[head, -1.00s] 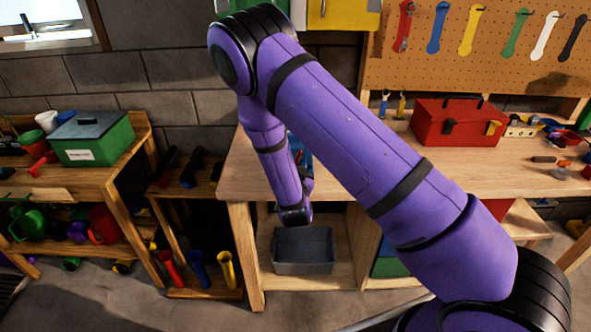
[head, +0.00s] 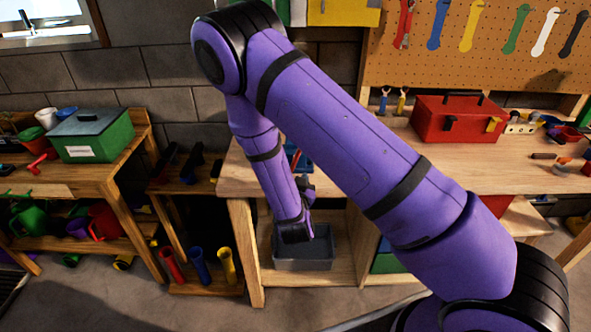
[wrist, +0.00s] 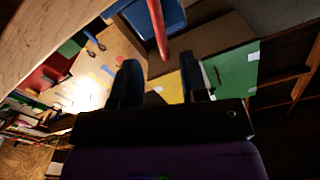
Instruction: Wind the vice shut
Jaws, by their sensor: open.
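The blue vice (head: 307,157) sits at the front edge of the workbench in the head view, partly hidden behind my arm. Its red handle bar (head: 294,160) shows beside my arm. In the wrist view the blue vice body (wrist: 158,14) is at the top, with the red bar (wrist: 158,28) reaching down toward the space between my fingers. My gripper (wrist: 162,72) is open and empty, its two dark fingers apart. The bar's lower end appears just beyond the fingertips; I cannot tell whether they touch.
The wooden workbench (head: 450,170) carries a red toolbox (head: 458,118) and small tools at right. A grey bin (head: 318,262) stands on the shelf below. At left are a shelf with a green box (head: 92,135) and several coloured tubes. The floor in front looks clear.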

